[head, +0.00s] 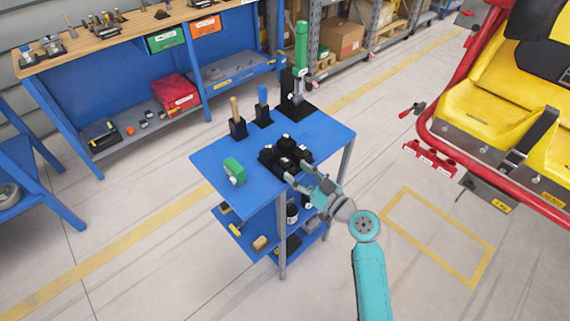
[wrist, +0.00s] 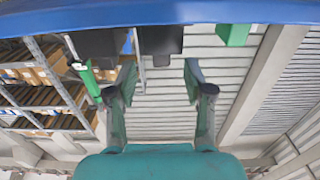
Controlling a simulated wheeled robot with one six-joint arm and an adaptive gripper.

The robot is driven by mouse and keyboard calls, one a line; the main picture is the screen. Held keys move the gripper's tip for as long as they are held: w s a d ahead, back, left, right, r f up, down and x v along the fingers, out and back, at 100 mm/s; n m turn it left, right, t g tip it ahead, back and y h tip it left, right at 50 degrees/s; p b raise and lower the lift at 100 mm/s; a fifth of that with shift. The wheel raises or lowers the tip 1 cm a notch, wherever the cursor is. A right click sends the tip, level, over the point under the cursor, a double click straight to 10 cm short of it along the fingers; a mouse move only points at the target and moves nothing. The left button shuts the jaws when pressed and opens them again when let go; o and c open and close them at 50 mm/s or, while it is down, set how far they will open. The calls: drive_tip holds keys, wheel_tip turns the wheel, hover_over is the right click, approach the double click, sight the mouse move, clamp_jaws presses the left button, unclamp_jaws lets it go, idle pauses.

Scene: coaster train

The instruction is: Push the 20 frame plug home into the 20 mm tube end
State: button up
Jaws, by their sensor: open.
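My gripper (head: 312,178) is open and empty at the front right edge of the blue cart. Its spread fingers show in the wrist view (wrist: 161,75) with nothing between them. A cluster of black parts (head: 284,158) sits on the cart top just beyond the fingertips; no 20 mark is readable on it, so I cannot tell whether the frame plug is there. A row of short red tube ends (head: 431,160) with small white labels sits at the lower left of the red train frame (head: 428,122). Their sizes are too small to read. My gripper is well left of them.
The blue cart (head: 215,160) carries a green block (head: 234,172), black holders with a wooden handle (head: 235,110) and a blue handle (head: 262,94), and a tall green tool (head: 300,48). A workbench (head: 120,35) stands behind. Floor between cart and train is clear.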

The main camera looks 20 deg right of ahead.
sight(288, 164)
drive_tip(key=shift+r+x, duration=0.15)
drive_tip(key=shift+x, duration=1.3)
drive_tip(key=shift+r+x, duration=0.1)
drive_tip(key=shift+x, duration=1.35)
drive_tip(key=shift+c, duration=0.2)
clamp_jaws()
